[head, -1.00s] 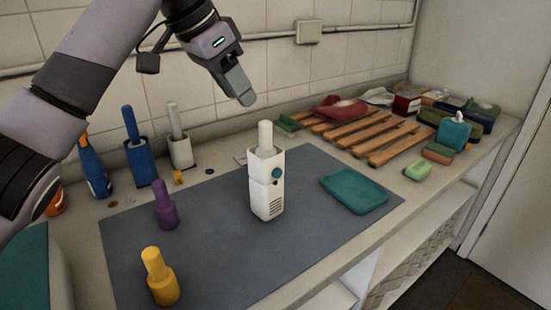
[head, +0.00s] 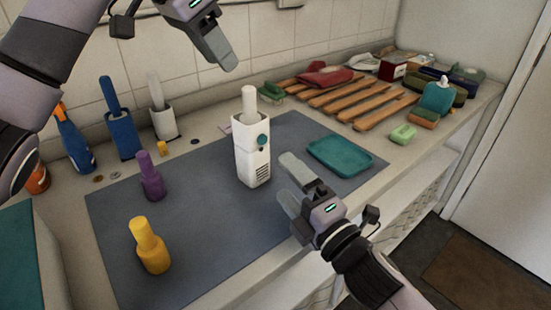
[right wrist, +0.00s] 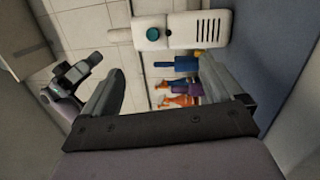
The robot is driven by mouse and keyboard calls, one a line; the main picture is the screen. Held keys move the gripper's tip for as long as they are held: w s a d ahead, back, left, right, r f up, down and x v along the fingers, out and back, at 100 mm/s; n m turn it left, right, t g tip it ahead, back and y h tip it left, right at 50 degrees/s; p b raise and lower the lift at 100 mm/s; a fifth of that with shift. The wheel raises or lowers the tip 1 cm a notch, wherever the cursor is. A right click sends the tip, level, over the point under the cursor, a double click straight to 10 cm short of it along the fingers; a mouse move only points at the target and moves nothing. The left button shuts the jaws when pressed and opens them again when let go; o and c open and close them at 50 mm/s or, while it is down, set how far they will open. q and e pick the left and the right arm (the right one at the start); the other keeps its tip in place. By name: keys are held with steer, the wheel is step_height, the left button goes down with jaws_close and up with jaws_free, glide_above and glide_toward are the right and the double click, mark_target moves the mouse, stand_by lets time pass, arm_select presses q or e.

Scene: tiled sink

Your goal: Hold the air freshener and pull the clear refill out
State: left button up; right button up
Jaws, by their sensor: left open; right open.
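The white air freshener (head: 252,155) stands upright on the grey mat, with a teal button and dark vent slots on its front. The pale clear refill (head: 249,102) sticks up out of its top. In the right wrist view the air freshener (right wrist: 185,30) lies across the top, beyond my fingers. My right gripper (head: 287,182) is open and empty, just right of and in front of the air freshener, apart from it. My left gripper (head: 228,62) is up to the left above the refill, apart from it; its fingers overlap in the head view.
A teal tray (head: 340,156) lies on the mat (head: 205,225) right of the air freshener. Purple (head: 151,178) and yellow (head: 150,248) bottles stand to the left. Blue (head: 121,135) and white (head: 163,122) holders stand by the wall. A wooden rack (head: 345,97) is at the back right.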

mark_target(252, 144)
steer(key=w+a+n+g, duration=0.1)
steer(key=w+n, duration=0.1)
steer(key=n, duration=0.3)
steer(key=w+n+g+y, duration=0.1)
steer(key=w+n, duration=0.1)
steer(key=n, duration=0.4)
steer(key=w+a+n+g, duration=0.1)
steer(key=w+n, duration=0.1)
steer(key=n, duration=0.4)
steer(key=shift+w+a+f+y, duration=0.15)
steer(key=shift+w+a+y, duration=0.15)
steer(key=shift+w+y, duration=0.1)
steer(key=shift+w+d+n, duration=0.25)
steer(key=shift+w+n, duration=0.35)
steer(key=shift+n, duration=0.4)
steer(key=shift+x, duration=3.45)
steer(key=c, duration=1.3)
